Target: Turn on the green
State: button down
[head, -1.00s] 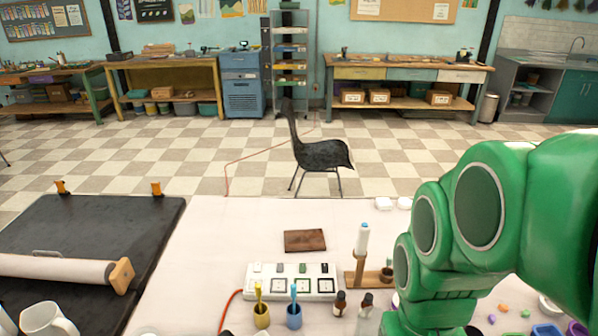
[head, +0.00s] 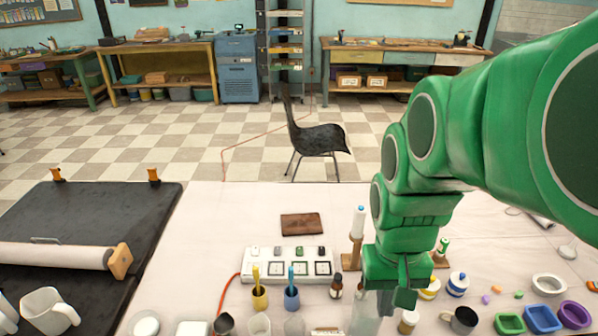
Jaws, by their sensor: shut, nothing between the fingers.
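A white power strip (head: 240,265) lies on the pale table, with a row of small switches along its back and several square sockets in front. One small switch (head: 299,251) in the back row looks dark green, but it is too small to read whether it is on or off. My gripper (head: 394,302) hangs pointing down, shut and empty, to the right of the strip and nearer the front, apart from it. My green arm covers part of the table to the right.
Yellow (head: 260,298) and blue (head: 292,297) brush cups stand before the strip. A wooden stand with a white bottle (head: 358,222) and a small brown bottle (head: 336,287) stand between strip and gripper. A brown board (head: 302,224) lies behind.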

jog(key=w+a+f, duration=0.2)
jog(key=w, duration=1)
jog(key=t, duration=0.3)
send_over(299, 248)
jog(key=s, duration=0.2)
notch_tip(299, 248, down, 12)
jog(key=shift+w+f, duration=0.15)
jog(key=shift+f, duration=0.1)
jog(key=shift+f, duration=0.1)
jog(key=f, duration=0.4)
jog(key=w+f, duration=0.1)
jog(key=f, duration=0.8)
jog(key=shift+w+f, duration=0.3)
jog(key=shift+w, duration=0.05)
jog(key=shift+f+g, duration=0.1)
jog(key=shift+g, duration=0.2)
